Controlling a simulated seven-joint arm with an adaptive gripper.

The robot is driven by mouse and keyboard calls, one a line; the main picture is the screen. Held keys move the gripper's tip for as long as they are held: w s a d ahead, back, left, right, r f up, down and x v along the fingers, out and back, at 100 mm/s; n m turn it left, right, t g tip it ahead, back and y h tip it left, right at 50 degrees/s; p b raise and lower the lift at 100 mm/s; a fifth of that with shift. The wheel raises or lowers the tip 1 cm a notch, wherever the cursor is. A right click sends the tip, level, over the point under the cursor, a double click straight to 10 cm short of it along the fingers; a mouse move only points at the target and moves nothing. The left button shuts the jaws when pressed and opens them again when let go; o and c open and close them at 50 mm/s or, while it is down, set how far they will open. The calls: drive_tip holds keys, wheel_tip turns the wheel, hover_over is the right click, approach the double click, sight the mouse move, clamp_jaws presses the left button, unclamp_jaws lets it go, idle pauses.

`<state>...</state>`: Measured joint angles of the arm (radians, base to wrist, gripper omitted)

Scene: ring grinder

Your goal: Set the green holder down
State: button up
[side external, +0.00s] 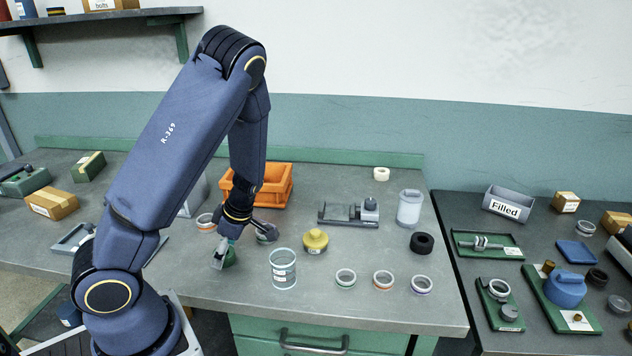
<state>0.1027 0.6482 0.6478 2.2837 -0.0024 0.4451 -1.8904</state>
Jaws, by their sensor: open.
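A small green holder (230,258) is on the grey bench, low at the left of the work area and partly hidden behind a fingertip. My gripper (240,248) points down over it with its fingers spread, one finger on the left in front of the holder and the other up to the right. The jaws are open and not closed on the holder. I cannot tell whether a finger still touches it.
A clear labelled jar (283,270) and a yellow-topped pot (315,241) stand to the right. Several rings, one green-edged (346,278), lie farther right. An orange crate (277,184) and a grey vise-like fixture (350,213) are behind. The bench's front edge (330,323) is close.

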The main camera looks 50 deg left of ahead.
drive_tip(key=v, duration=1.2)
drive_tip(key=s+d+r+m+t+h, duration=0.3)
drive_tip(key=d+r+m, duration=1.1)
drive_tip(key=m, duration=1.3)
drive_tip(key=s+d+t, duration=0.2)
drive_tip(key=t, duration=0.3)
drive_tip(key=shift+t, duration=0.4)
